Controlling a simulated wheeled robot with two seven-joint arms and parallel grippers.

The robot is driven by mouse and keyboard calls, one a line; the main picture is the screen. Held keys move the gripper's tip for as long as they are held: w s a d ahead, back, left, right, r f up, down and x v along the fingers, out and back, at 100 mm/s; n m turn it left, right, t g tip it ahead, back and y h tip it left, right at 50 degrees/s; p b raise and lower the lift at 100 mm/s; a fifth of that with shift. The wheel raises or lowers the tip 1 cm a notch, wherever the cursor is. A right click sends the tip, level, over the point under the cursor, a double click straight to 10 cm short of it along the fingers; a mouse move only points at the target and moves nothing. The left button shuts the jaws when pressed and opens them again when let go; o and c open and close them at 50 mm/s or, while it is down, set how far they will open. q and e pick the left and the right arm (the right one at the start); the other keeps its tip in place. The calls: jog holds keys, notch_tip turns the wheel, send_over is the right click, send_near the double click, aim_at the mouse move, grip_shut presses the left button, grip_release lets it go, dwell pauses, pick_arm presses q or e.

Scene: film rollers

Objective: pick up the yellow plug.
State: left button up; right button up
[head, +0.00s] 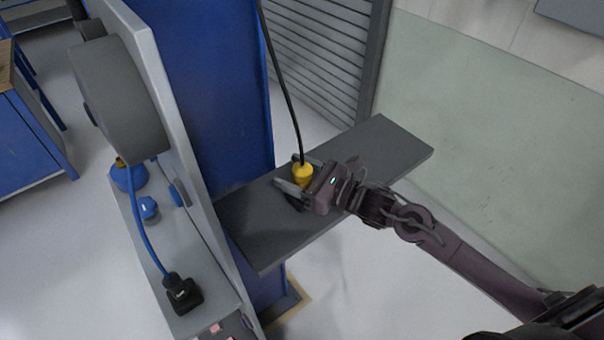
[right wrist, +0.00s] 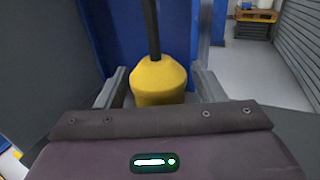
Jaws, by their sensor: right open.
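The yellow plug (head: 303,174) stands upright on a dark grey shelf (head: 385,147), with a black cable rising from its top. My right gripper (head: 286,174) is at the plug, its two fingers open with one on each side of it. In the right wrist view the plug (right wrist: 158,80) sits between the two fingers, with its lower part hidden behind the gripper body. Whether the fingers touch it cannot be told. My left gripper is not in view.
A blue panel (head: 215,90) stands behind the shelf. A grey machine with a roller (head: 122,98), a blue cable and a black plug (head: 182,294) is at the left. The right part of the shelf is clear.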

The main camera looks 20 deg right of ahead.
jog(key=shift+d, duration=0.1)
jog(key=c, duration=0.4)
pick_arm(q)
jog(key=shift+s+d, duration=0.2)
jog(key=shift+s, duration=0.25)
pick_arm(e)
jog(key=c, duration=0.7)
jog(key=shift+r, duration=0.1)
